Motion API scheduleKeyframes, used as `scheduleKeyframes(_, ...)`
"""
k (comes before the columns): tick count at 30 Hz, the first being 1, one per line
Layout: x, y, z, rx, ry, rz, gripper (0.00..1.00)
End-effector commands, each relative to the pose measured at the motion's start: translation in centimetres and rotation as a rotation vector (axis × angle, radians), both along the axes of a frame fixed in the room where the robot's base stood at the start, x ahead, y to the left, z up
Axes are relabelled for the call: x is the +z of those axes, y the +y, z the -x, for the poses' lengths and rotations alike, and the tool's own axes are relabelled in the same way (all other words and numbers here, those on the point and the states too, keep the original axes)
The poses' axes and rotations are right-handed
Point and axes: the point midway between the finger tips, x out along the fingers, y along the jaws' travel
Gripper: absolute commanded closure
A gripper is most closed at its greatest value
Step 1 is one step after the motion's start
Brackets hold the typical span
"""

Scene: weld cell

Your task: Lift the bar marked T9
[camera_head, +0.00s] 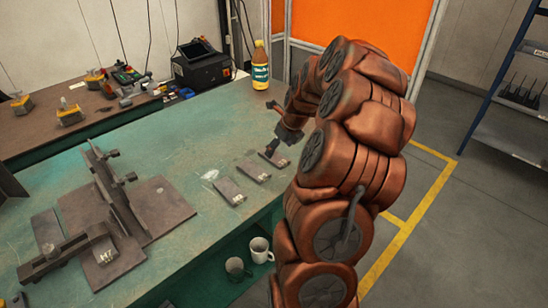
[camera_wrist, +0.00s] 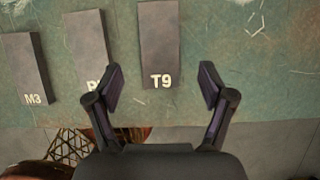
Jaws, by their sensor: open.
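The bar marked T9 (camera_wrist: 159,42) is a flat dark grey bar with white letters at its near end. It lies on the green table in the wrist view, the rightmost of three bars. My gripper (camera_wrist: 162,86) is open and empty, its two fingers apart on either side of the bar's lettered end in the picture. In the head view the bar at the far end of the row (camera_head: 274,158) lies just below my gripper (camera_head: 274,128); its letters are too small to read there.
A bar marked M3 (camera_wrist: 24,65) and a middle bar (camera_wrist: 86,40), its mark partly hidden by a finger, lie left of T9. A dark metal fixture (camera_head: 120,205) stands on the worktable (camera_head: 190,150). A yellow bottle (camera_head: 260,68) stands at the back. Two mugs (camera_head: 260,250) sit below the tabletop.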

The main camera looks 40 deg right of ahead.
Motion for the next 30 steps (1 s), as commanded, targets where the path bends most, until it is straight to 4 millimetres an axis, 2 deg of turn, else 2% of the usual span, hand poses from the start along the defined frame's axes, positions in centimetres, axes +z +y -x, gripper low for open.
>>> scheduleKeyframes(10,-3.5,0.0,-1.7,0.003,0.002,-0.002,0.19)
scheduleKeyframes(20,-4.1,-0.1,-1.9,0.002,0.002,0.0,0.19)
scheduleKeyframes(30,-4.1,-0.1,-1.9,0.003,0.002,-0.001,0.53)
